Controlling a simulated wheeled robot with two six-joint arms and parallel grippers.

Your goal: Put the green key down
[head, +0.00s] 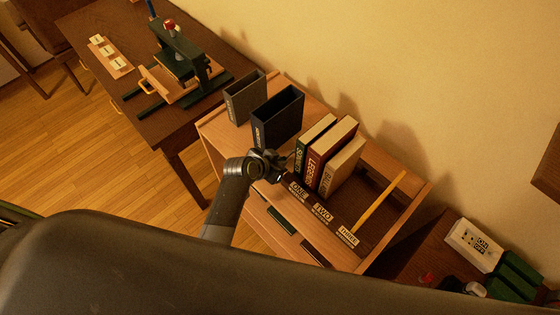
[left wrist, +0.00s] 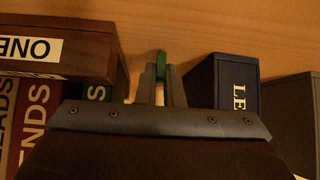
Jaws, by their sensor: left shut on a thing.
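The green key (left wrist: 161,63) shows as a small green piece between the fingertips of my left gripper (left wrist: 160,85) in the left wrist view. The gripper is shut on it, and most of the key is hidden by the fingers. Wooden surface lies beyond the key; I cannot tell whether the key touches it. In the head view my left gripper (head: 284,171) is over the shelf unit (head: 215,133), between the dark blue file box and the upright books. The key cannot be made out there. My right gripper is not in view.
The dark blue file box (head: 277,117) and a grey one (head: 245,97) stand left of the gripper. Several upright books (head: 340,168) stand to its right, behind labels reading ONE, TWO and THREE (head: 323,213). A desk with a press (head: 180,62) stands at upper left.

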